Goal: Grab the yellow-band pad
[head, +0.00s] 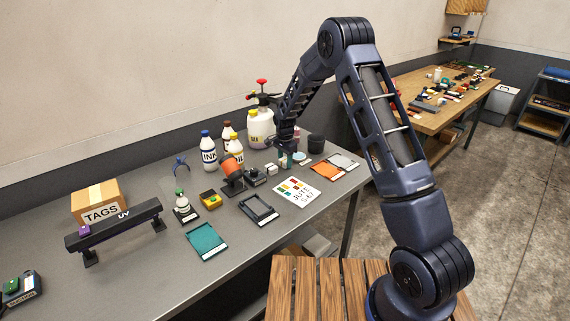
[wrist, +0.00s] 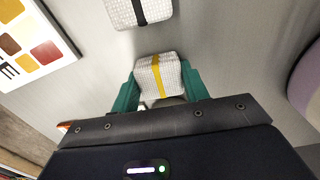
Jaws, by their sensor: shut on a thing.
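The yellow-band pad (wrist: 145,79) is a white, textured block with a yellow stripe around its middle. In the wrist view it sits between the two teal fingers of my gripper (wrist: 159,80), one finger against each side. My gripper is shut on it. I cannot tell whether the pad is clear of the table. A similar white pad with a black band (wrist: 124,12) lies just beyond it, apart from the fingers. In the head view my gripper (head: 287,156) is low over the back of the grey table, and the pad in it is too small to make out.
A colour card (head: 296,191) marked JUTE lies in front of my gripper on the grey table (head: 262,262). A pump sprayer (head: 261,128), bottles (head: 208,150) and a dark cup (head: 316,142) stand close by. An orange-and-black tool (head: 232,170) is to the left.

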